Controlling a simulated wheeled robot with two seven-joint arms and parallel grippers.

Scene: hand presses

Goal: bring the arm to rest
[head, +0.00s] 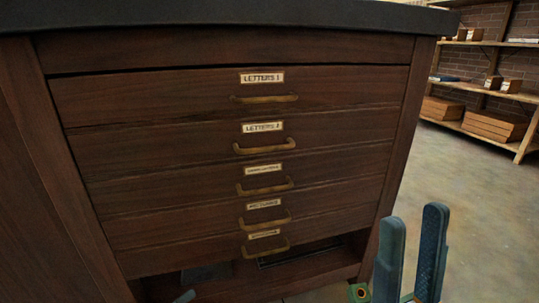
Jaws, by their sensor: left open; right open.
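My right gripper (413,217) stands at the lower right, in front of the cabinet's right corner post. Its two blue fingers point up, apart from each other, with nothing between them. Of my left gripper (185,297), only a small blue tip shows at the bottom edge, in front of the cabinet's lower part; the rest is out of frame. Neither gripper is seen touching the cabinet.
A dark wooden cabinet (75,150) with a black top (230,15) fills the left and middle. Its several labelled drawers with brass handles look shut, above an open bottom space. Shelves (490,95) with boxes stand at the back right. The floor (470,190) there is clear.

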